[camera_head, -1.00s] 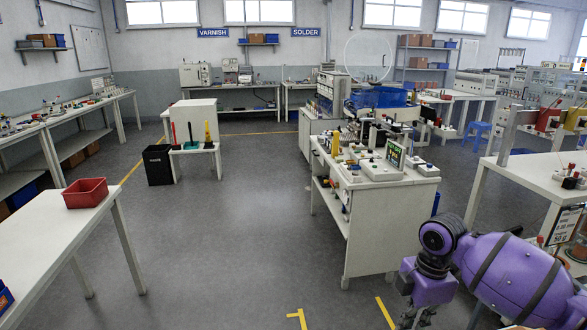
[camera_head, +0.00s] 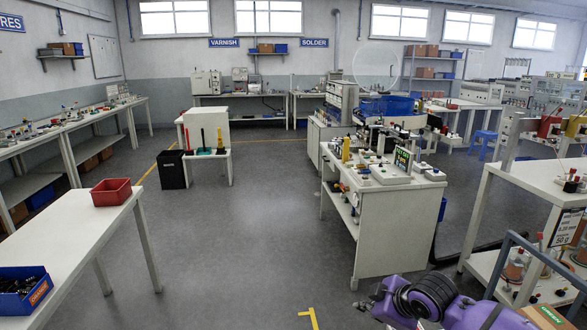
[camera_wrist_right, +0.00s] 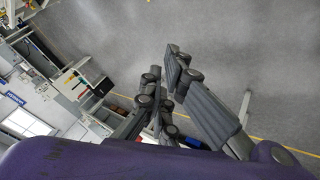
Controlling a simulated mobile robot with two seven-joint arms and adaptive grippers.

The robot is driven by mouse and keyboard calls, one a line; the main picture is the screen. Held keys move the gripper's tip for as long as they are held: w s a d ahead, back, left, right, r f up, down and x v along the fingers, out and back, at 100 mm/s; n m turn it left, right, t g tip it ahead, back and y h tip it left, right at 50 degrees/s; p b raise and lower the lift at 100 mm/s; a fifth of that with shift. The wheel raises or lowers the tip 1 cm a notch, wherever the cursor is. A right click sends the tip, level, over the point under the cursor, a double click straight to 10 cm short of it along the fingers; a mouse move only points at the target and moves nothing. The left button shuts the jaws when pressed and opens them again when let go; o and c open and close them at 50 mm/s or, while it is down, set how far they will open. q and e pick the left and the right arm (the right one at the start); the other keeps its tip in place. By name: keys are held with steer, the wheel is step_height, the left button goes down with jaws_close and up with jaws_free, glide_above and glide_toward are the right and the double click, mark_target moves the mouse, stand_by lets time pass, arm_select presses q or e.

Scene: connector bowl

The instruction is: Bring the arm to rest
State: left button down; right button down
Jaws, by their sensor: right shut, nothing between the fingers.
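My right arm (camera_head: 455,305), purple with dark bands, is folded low at the bottom right of the head view. Its forward end is cut by the bottom edge, so the gripper is mostly hidden there. In the right wrist view my right gripper (camera_wrist_right: 167,90) shows dark grey linked fingers, shut and empty, with open floor beyond them. It appears to touch nothing. My left arm and left gripper are not in view.
A white workbench (camera_head: 385,215) with devices stands ahead of my right arm. A white table (camera_head: 75,235) at left bears a red bin (camera_head: 111,191) and a blue bin (camera_head: 22,290). A shelf table (camera_head: 535,185) stands at right. The grey floor (camera_head: 240,240) between is clear.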

steer(key=s+a+f+m+t+y, duration=0.1)
steer(key=s+a+f+m+t, duration=0.3)
steer(key=s+f, duration=0.55)
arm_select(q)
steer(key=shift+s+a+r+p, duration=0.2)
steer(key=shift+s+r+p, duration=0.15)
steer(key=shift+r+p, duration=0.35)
arm_select(e)
steer(key=s+d+f+m+g+h, duration=0.1)
steer(key=s+f+m, duration=0.2)
steer(key=s, duration=0.7)
steer(key=s+d+f+m+h, duration=0.1)
steer(key=s+f, duration=0.4)
steer(key=s, duration=0.6)
steer(key=s+d+f+m+g+h, duration=0.1)
steer(key=s+f+m, duration=0.3)
steer(key=s, duration=0.7)
steer(key=shift+s+d+m+g+h, duration=0.2)
steer(key=shift+d+m+g+h, duration=0.15)
steer(key=shift+d, duration=0.3)
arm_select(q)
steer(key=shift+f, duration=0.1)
